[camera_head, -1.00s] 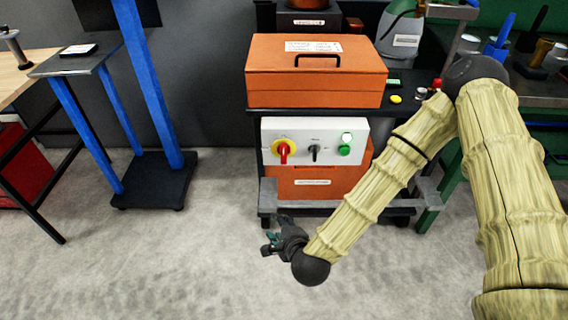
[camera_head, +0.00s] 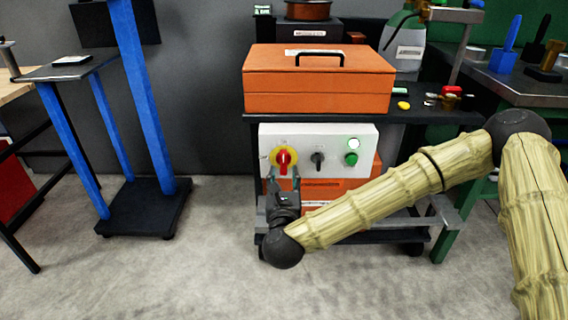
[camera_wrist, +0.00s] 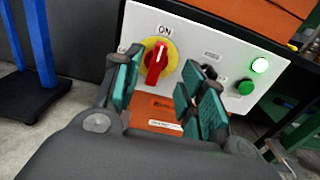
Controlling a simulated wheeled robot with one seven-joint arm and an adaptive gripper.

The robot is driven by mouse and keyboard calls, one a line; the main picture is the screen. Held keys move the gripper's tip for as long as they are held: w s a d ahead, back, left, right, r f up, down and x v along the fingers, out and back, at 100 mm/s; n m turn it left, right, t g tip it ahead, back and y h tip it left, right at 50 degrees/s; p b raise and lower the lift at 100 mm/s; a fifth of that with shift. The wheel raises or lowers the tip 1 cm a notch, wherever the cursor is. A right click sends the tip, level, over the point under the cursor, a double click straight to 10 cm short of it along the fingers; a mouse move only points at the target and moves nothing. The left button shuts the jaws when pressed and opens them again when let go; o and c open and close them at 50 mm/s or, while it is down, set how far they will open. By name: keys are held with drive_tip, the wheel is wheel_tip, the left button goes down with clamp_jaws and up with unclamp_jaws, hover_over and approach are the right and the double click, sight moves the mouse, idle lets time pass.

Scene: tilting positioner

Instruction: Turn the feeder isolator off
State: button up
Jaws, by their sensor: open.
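The feeder isolator is a red rotary handle (camera_head: 283,160) on a yellow round plate, at the left of a white control panel (camera_head: 333,137). In the wrist view the red handle (camera_wrist: 156,62) stands near upright below the word ON. My gripper (camera_head: 284,180) is just below and in front of the handle in the head view. In the wrist view its teal-padded fingers (camera_wrist: 160,92) are apart, with the handle showing between and beyond them. The fingers do not appear to touch it.
A black selector knob (camera_head: 318,158) and a green button (camera_head: 351,159) sit right of the isolator. A white lamp (camera_head: 354,143) is lit above the button. An orange toolbox (camera_head: 318,85) stands above the panel. A blue-legged stand (camera_head: 150,95) is at left.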

sight(284, 158)
drive_tip(key=w+b, duration=0.1)
drive_tip(key=w, duration=0.9)
drive_tip(key=shift+w+b, duration=0.2)
drive_tip(key=shift+b, duration=0.2)
clamp_jaws()
